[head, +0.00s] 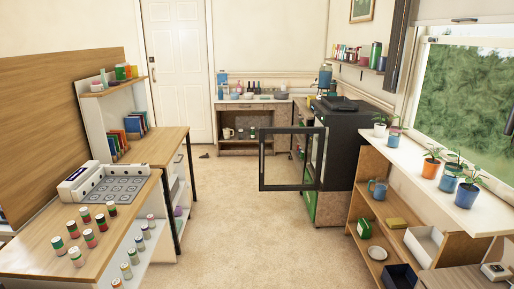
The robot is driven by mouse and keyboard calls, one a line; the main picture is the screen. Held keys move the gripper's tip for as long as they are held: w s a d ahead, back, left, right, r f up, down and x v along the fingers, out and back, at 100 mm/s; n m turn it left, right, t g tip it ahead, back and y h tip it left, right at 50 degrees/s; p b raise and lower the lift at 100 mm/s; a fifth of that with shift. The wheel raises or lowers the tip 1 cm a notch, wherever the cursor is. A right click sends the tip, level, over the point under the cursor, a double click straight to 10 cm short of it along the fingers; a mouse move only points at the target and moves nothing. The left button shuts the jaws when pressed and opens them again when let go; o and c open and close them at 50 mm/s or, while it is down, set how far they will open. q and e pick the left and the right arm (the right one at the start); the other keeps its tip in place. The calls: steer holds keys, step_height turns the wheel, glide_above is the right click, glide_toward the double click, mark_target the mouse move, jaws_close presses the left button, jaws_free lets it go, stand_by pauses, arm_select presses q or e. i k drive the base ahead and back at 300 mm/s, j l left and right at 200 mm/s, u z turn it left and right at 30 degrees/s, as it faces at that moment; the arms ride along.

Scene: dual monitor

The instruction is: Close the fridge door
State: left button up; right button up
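The fridge (344,146) is a black box-shaped appliance standing on a low cabinet against the right side, in the middle distance. Its door (262,160) has a dark frame with a see-through panel. The door stands wide open and reaches out to the left across the floor space. Parts of the low back cabinet show through the panel. The fridge's inside is mostly hidden from this angle. Neither of my grippers is in view.
Beige floor (232,222) runs clear up to the door. A wooden counter (40,245) with several small jars stands at the left. A wooden shelf unit (367,207) with potted plants stands at the right. A white room door (178,70) is at the back.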

mark_target(321, 131)
steer(key=i+j+z, duration=0.15)
steer(key=i, duration=0.3)
steer(key=i+j+z, duration=0.15)
steer(key=i, duration=0.3)
steer(key=i+j+z, duration=0.15)
steer(key=i, duration=0.25)
steer(key=i+j+u, duration=0.15)
steer(key=i+j, duration=0.15)
steer(key=i, duration=0.55)
steer(key=i+j+u, duration=0.1)
steer(key=i, duration=0.7)
steer(key=i+j+u, duration=0.15)
steer(key=i, duration=0.7)
